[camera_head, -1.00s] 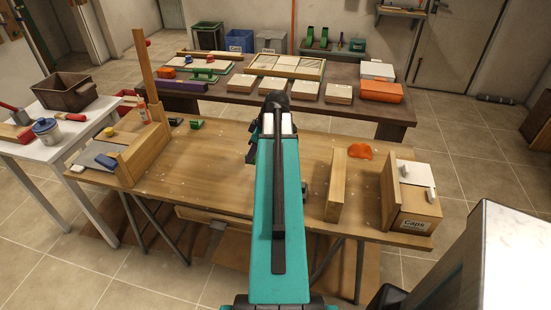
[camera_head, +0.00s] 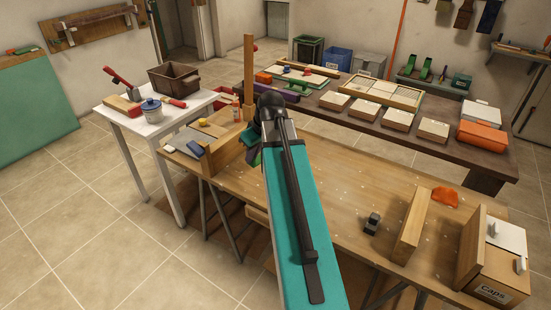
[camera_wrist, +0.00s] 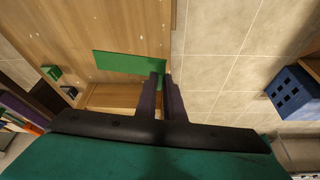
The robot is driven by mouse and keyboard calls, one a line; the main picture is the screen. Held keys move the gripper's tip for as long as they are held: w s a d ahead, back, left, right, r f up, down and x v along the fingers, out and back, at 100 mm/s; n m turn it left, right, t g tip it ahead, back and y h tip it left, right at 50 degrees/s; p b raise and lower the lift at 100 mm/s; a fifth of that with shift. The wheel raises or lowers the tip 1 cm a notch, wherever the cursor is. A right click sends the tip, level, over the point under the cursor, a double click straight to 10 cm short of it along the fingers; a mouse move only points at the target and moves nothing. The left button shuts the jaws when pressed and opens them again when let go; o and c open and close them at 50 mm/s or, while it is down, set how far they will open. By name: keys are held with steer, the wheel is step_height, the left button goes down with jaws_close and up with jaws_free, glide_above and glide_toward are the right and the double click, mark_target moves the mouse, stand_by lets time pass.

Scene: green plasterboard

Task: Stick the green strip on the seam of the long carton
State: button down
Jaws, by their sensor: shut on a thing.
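My gripper (camera_wrist: 163,88) is shut on the green strip (camera_wrist: 125,62), a flat green rectangle reaching left from the fingertips in the wrist view. The strip is over or near the wooden bench top; its height cannot be judged. In the head view my arm hides most of the gripper (camera_head: 257,152), which is near the left part of the bench. A long tan wooden-looking block (camera_head: 412,228) stands right of my arm, and a box marked "Caps" (camera_head: 490,275) is at the right end. I cannot tell which is the long carton, and no seam is clear.
The bench (camera_head: 345,190) has clear room in its middle, with a small dark object (camera_head: 372,222) and an orange piece (camera_head: 445,197) on it. A tan upright panel (camera_head: 228,153) and post stand at its left end. A white table (camera_head: 168,120) is beyond the left end.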

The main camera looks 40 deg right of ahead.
steer(key=w+a+r, duration=0.2)
steer(key=a, duration=0.7)
steer(key=w+a+r+m, duration=0.1)
steer(key=w+a+r, duration=0.2)
steer(key=a, duration=0.6)
steer(key=w+a+r, duration=0.2)
steer(key=a+r, duration=0.1)
steer(key=a, duration=0.7)
steer(key=shift+w+h, duration=0.2)
steer(key=shift+h, duration=0.1)
steer(key=shift+a, duration=0.2)
